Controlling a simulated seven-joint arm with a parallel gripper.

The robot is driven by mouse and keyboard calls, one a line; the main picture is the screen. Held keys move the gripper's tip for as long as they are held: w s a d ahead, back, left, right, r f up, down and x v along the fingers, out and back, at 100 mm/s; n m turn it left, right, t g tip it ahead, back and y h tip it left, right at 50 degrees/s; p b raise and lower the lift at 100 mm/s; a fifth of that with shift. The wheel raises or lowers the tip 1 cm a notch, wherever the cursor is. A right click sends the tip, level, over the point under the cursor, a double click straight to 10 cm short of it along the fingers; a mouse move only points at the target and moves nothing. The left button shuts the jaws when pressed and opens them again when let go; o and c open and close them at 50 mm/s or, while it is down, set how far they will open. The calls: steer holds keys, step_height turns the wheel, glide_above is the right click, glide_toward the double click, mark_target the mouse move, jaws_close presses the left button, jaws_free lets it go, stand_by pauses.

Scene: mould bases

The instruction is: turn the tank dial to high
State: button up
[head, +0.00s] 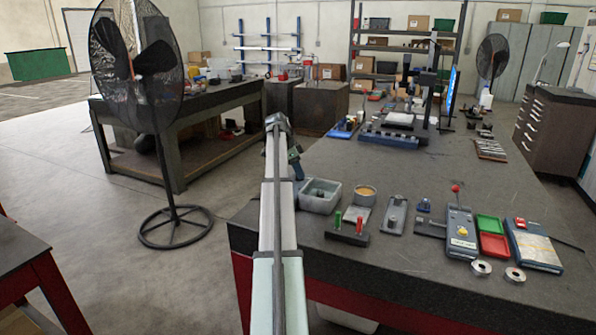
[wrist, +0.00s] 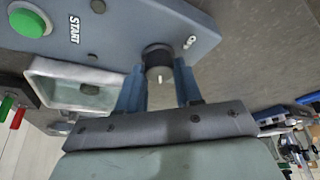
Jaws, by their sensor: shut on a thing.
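The dial (wrist: 159,62) is a dark round knob with a paler end and a short white mark, on a blue-grey panel (wrist: 115,35). My gripper (wrist: 158,80) has its two blue fingers on either side of the dial, shut on it. In the wrist view the white mark points roughly toward my palm. A small white marking shows beside the dial, too small to read. In the head view my gripper (head: 296,160) is at the left edge of the bench, and my arm hides the panel and dial there.
A green button (wrist: 28,20) marked START is on the same panel. A grey open tank (head: 320,196) stands on the bench near my arm. A block with green and red handles (head: 347,230) is close by. A fan (head: 160,110) stands on the floor at left.

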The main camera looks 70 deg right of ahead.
stand_by(0.3)
steer(key=o, duration=1)
steer(key=v, duration=1.3)
steer(key=shift+w+r, duration=0.1)
steer(key=shift+r, duration=0.3)
